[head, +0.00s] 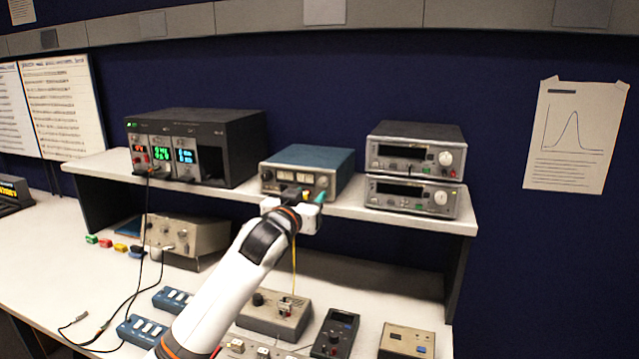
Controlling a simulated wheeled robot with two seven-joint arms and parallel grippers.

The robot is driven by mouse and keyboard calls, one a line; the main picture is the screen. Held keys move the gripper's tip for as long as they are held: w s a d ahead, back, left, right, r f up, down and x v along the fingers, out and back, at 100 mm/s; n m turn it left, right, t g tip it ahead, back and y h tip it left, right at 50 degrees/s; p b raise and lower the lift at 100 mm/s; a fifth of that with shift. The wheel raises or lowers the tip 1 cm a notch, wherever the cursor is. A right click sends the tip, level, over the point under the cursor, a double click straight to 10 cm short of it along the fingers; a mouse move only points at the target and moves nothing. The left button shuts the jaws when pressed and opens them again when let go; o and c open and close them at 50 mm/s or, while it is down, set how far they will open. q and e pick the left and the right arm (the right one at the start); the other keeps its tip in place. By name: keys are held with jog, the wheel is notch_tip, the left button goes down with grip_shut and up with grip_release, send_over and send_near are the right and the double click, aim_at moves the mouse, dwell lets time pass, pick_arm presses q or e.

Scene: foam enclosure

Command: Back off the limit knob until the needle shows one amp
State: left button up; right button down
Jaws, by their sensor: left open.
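A blue-topped instrument (318,158) stands on the raised shelf. Its pale front carries small meter windows (297,177), a knob at its left end (267,175) and a knob at its right end (322,181). The needle and any labels are too small to read, so I cannot tell which knob is the limit knob. My left gripper (305,195) is open in front of the lower part of this panel. It hides part of the panel's lower edge. I cannot tell whether its fingers touch anything. My right gripper is not in view.
A black supply (225,135) with lit displays stands left on the shelf (380,212); two stacked grey instruments (415,150) stand right. Below are a beige unit (190,238), a control box (275,315), a handheld meter (335,332) and loose cables.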

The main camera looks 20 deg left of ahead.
aim_at(321, 185)
pick_arm(q)
jog(key=w+p, duration=0.1)
jog(key=w, duration=0.4)
jog(key=shift+w+d+r, duration=0.1)
jog(key=shift+w+d, duration=0.05)
jog(key=shift+w, duration=0.05)
jog(key=shift+w+p, duration=0.3)
jog(key=shift+w, duration=0.6)
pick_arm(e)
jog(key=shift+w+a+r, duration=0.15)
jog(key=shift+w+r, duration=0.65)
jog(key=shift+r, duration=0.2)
pick_arm(q)
grip_shut()
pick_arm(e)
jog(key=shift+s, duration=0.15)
pick_arm(q)
jog(key=shift+n, duration=0.3)
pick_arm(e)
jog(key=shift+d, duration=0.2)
